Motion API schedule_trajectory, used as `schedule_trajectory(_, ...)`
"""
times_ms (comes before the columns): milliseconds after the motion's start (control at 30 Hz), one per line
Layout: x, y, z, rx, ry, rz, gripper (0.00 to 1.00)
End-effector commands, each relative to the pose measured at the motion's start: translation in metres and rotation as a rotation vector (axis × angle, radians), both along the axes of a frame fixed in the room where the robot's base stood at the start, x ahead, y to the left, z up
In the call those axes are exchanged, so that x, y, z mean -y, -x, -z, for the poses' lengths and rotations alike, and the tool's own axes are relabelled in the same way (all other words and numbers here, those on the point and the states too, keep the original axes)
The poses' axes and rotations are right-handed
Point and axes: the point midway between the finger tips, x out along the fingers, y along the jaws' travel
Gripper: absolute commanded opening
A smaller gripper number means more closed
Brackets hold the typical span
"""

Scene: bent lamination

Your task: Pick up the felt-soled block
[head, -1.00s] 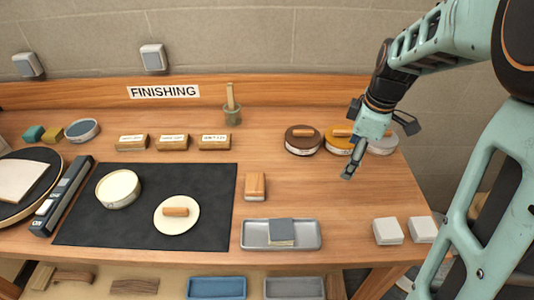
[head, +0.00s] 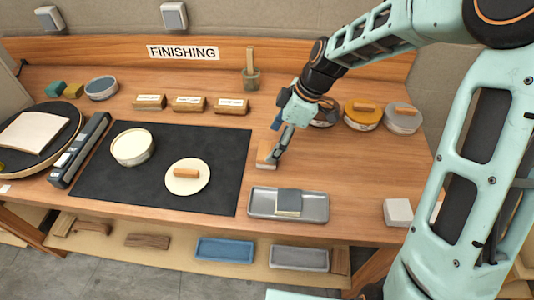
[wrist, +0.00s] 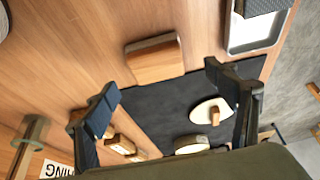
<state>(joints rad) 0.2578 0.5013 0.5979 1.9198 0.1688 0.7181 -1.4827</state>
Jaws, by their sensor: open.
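The wooden block with a pale layer along its underside (head: 263,152), which I take as the felt-soled block, sits on the bench just right of the black mat. In the wrist view the block (wrist: 155,60) lies beyond the fingertips, between their lines. My gripper (head: 277,147) is over the block's right side in the head view and partly covers it. In the wrist view my gripper (wrist: 163,84) is open, its dark fingers wide apart with nothing between them. Contact with the block cannot be made out.
A grey tray (head: 318,207) with a grey pad (head: 288,203) stands in front of the block. The black mat (head: 225,150) holds a round tin (head: 132,147) and a cream disc (head: 196,186). Labelled blocks (head: 189,104) line the back. Lidded tins (head: 362,116) stand at right.

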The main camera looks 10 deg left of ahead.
Motion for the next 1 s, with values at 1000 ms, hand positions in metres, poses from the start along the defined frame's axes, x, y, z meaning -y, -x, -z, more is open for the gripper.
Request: schedule_trajectory(1000, -0.021, -0.003, 0.049, 0.001, 0.0, 0.0, 0.47)
